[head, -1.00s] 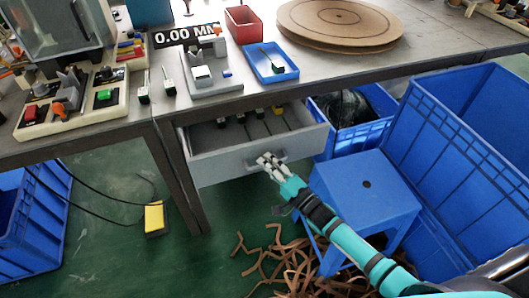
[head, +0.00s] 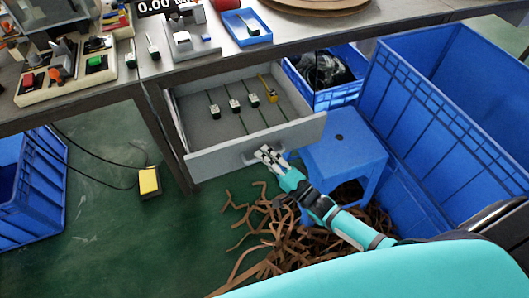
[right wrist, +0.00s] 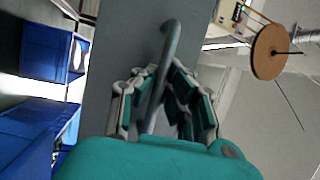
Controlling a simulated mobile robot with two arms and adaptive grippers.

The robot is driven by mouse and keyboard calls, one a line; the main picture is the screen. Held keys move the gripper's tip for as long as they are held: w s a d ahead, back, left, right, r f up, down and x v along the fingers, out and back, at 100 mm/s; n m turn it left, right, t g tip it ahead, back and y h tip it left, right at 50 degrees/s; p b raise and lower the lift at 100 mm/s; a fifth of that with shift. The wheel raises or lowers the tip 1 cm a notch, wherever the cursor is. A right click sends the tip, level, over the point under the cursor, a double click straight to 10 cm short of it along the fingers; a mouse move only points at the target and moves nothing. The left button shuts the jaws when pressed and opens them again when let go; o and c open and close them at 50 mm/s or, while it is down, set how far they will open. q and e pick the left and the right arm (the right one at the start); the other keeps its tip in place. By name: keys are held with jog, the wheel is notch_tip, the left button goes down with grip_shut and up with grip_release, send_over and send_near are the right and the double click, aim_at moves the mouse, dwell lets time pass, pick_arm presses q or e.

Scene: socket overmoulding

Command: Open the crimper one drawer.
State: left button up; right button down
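The grey drawer (head: 215,163) under the workbench is pulled well out, and its inside shows. Several small dark-and-white parts with thin leads and a yellow one (head: 268,93) lie in it. My right gripper (head: 266,153) is at the handle on the drawer front. In the right wrist view the curved handle bar (right wrist: 170,40) runs between the fingers of my right gripper (right wrist: 163,82), which are closed around it. The drawer's front panel (right wrist: 125,40) fills the middle of that view. My left gripper is not in view.
A blue stool (head: 345,145) stands just right of the drawer, with a large blue crate (head: 440,130) beyond it. Brown strips (head: 275,240) litter the floor below. The workbench edge (head: 90,112) runs above. A yellow box (head: 149,181) with cables lies on the floor at left.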

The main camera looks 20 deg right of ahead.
jog(key=shift+f, duration=0.2)
jog(key=c, duration=1.6)
grip_release()
jog(key=shift+c, duration=0.2)
jog(key=shift+r, duration=0.1)
jog(key=v, duration=1.2)
jog(key=shift+d, duration=0.1)
